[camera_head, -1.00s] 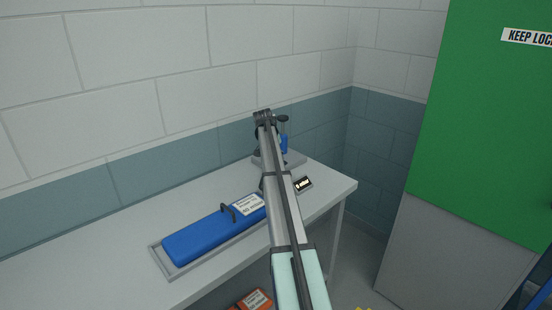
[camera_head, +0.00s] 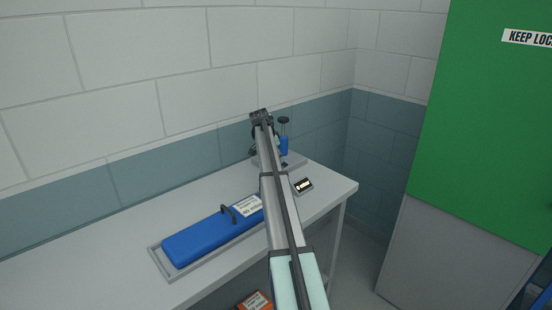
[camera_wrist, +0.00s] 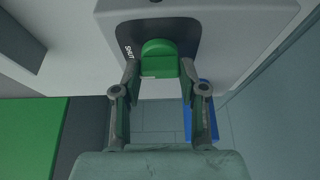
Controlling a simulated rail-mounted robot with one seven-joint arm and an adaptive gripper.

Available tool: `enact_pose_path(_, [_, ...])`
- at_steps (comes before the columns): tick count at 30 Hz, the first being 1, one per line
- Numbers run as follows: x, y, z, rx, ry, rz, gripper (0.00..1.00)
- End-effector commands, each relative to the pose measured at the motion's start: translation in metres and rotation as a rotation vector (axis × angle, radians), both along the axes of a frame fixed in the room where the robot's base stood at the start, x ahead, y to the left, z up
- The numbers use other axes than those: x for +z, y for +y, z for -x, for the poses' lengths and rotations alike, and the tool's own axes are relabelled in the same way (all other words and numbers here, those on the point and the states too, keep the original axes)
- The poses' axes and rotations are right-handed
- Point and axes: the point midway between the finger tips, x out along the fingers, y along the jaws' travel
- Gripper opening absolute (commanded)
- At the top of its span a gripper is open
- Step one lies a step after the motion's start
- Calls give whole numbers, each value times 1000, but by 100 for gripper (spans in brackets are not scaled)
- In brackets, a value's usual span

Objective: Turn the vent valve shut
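The vent valve shows in the wrist view as a green knob (camera_wrist: 160,50) on a dark plate (camera_wrist: 187,28) set in a pale grey housing (camera_wrist: 240,30). The word SHUT is printed on the plate to the knob's left. My gripper (camera_wrist: 159,75) is open, with one finger on each side of the knob's lower part. Narrow gaps seem to show beside the knob; I cannot tell whether either fingertip touches it. Which way the knob points is unclear. In the head view the end of my arm (camera_head: 261,117) is above the bench's back corner, and the green knob is hidden there.
The grey bench (camera_head: 110,260) carries a blue case (camera_head: 205,238) in a tray. A small display (camera_head: 303,186) sits near its right end. A blue fitting with a dark top (camera_head: 283,144) stands close right of my arm. A tall green panel (camera_head: 480,130) stands at the right.

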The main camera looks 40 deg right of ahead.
Motion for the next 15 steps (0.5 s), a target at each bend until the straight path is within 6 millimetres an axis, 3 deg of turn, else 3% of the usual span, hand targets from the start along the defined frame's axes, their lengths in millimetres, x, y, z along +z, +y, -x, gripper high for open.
enact_pose_path(1, [-1,0,1,-1,1,-1,59])
enact_pose_path(2, [-1,0,1,-1,1,-1,67])
enact_pose_path(15, [6,3,0,1,-1,1,67])
